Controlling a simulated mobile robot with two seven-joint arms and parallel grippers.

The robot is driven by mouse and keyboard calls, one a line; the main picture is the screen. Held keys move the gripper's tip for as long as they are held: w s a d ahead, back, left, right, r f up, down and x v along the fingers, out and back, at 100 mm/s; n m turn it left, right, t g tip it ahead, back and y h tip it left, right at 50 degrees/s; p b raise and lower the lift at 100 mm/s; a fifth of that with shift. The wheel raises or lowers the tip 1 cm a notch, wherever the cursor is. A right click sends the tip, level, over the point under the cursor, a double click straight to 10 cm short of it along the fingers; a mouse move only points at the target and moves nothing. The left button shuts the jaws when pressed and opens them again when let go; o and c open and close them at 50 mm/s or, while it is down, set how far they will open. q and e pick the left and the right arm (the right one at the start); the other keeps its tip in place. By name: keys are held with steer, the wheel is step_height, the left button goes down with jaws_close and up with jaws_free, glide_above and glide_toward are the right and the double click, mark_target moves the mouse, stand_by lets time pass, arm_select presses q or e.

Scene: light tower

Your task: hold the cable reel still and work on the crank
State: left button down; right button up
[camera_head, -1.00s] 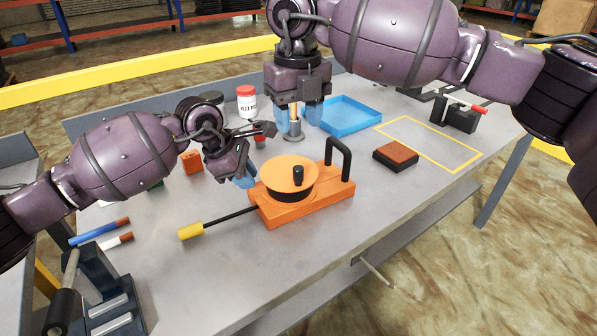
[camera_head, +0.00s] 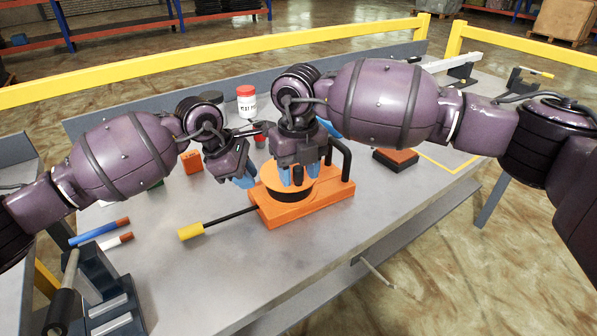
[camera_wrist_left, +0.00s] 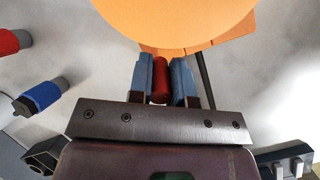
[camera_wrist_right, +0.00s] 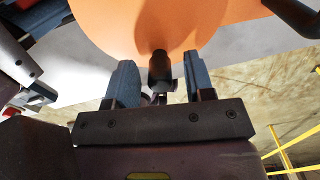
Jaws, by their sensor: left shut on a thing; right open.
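The cable reel has an orange base (camera_head: 312,211), an orange disc (camera_head: 268,175) on top and a black arch handle (camera_head: 345,158). A black rod with a yellow end (camera_head: 190,231) sticks out to the left. My left gripper (camera_head: 246,181) is at the reel's left side; in the left wrist view it is shut on a red cylinder (camera_wrist_left: 160,82) beside the disc. My right gripper (camera_head: 291,178) is over the disc, open. In the right wrist view the disc's black crank knob (camera_wrist_right: 160,70) stands between its fingers, with gaps on both sides.
A red-and-black block (camera_head: 396,160) lies right of the reel. A white jar with a red lid (camera_head: 246,102) and an orange block (camera_head: 192,162) stand behind. Blue and white cylinders lie by a dark rack (camera_head: 108,300) at front left. The table front is clear.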

steer(key=shift+f, duration=0.2)
jaws_close()
